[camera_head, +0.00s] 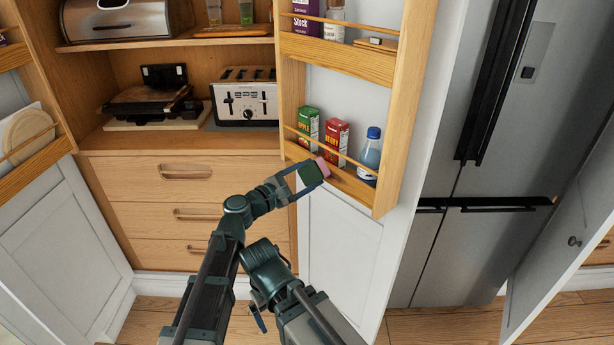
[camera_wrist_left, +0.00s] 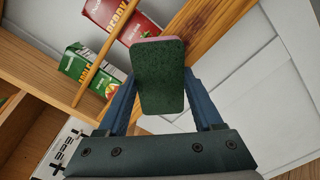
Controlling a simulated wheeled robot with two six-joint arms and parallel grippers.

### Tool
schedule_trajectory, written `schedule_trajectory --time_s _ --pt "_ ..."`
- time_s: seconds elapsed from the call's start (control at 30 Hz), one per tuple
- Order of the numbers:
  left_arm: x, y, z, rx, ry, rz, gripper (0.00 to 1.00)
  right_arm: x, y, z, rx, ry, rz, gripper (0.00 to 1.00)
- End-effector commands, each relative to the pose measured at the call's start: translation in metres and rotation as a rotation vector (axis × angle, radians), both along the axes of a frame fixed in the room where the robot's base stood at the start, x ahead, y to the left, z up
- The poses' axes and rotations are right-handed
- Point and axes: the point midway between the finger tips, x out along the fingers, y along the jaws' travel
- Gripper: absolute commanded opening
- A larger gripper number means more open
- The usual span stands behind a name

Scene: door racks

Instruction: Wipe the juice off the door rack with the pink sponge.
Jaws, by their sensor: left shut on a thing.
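My left gripper (camera_head: 310,175) is shut on the pink sponge (camera_head: 323,167), at the front of the lower door rack (camera_head: 357,188). In the left wrist view the sponge (camera_wrist_left: 158,78) shows its dark green face, with a thin pink edge at the far end. Its far end meets or overlaps the wooden front board of the rack; I cannot tell if it touches. A dark reddish juice stain (camera_wrist_left: 203,25) shows on the board just beyond the sponge.
On the lower rack stand a green juice carton (camera_head: 308,127), a red berry carton (camera_head: 335,138) and a blue-capped bottle (camera_head: 370,152) behind a thin wooden rail. A toaster (camera_head: 245,97) stands on the shelf left of the door. A fridge (camera_head: 475,150) is at right.

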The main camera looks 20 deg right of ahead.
Motion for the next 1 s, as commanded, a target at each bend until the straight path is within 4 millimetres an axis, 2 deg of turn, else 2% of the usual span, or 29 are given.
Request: schedule_trajectory --time_s 0.47,1.0 --pt "0.001 -0.006 0.000 -0.001 0.000 -0.001 0.09 0.000 0.000 0.000 0.000 0.000 0.000 1.00" --pt "-0.037 -0.023 0.000 0.000 0.000 -0.006 0.09 0.005 0.002 0.000 0.000 0.000 0.002 1.00"
